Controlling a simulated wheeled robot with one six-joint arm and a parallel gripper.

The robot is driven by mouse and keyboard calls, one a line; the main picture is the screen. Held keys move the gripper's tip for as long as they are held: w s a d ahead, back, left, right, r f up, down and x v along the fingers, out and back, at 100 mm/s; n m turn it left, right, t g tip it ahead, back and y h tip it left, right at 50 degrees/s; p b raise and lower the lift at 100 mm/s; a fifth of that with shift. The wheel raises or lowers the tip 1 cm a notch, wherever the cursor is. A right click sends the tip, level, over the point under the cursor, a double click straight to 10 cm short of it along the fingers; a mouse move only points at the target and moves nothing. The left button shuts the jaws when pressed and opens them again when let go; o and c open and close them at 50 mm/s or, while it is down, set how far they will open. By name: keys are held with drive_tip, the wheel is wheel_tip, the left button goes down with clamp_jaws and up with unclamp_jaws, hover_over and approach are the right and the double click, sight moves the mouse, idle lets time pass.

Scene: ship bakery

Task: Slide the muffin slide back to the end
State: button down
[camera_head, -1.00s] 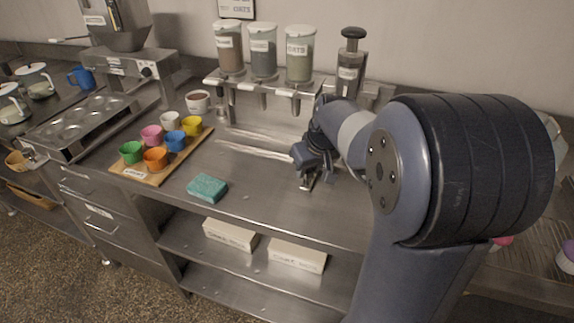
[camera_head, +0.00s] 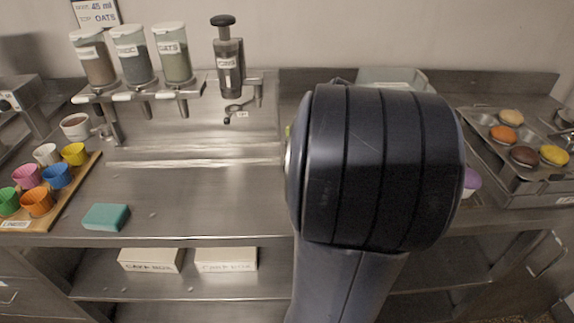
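A metal muffin tray (camera_head: 520,182) sits on the counter at the far right. I cannot tell which part is the slide. A purple item (camera_head: 472,182) shows partly beside the tray's left side. My own arm fills the middle of the view and hides the counter behind it. My gripper is hidden behind the arm, so its position and what it may hold cannot be seen.
Dispensers (camera_head: 131,56) and a plunger bottle (camera_head: 229,64) stand along the back. A board (camera_head: 72,205) of coloured cups and a teal sponge (camera_head: 106,217) are at left. A clear container (camera_head: 395,76) is behind my arm. The steel counter (camera_head: 215,195) left of my arm is clear.

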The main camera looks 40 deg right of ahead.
drive_tip(key=shift+s+d, duration=0.15)
drive_tip(key=shift+d, duration=0.1)
drive_tip(key=c, duration=1.1)
unclamp_jaws()
drive_tip(key=shift+s, duration=0.1)
drive_tip(key=v, duration=1)
drive_tip(key=shift+s+r+p, duration=0.2)
drive_tip(key=shift+r+p, duration=0.15)
drive_tip(key=shift+p, duration=0.1)
drive_tip(key=shift+d+f, duration=0.15)
drive_tip(key=b+x, duration=0.1)
drive_tip(key=x, duration=0.9)
drive_tip(key=shift+w+f, duration=0.25)
drive_tip(key=shift+f, duration=0.05)
drive_tip(key=shift+w+a, duration=0.5)
drive_tip(key=shift+a, duration=0.3)
drive_tip(key=shift+r, duration=0.1)
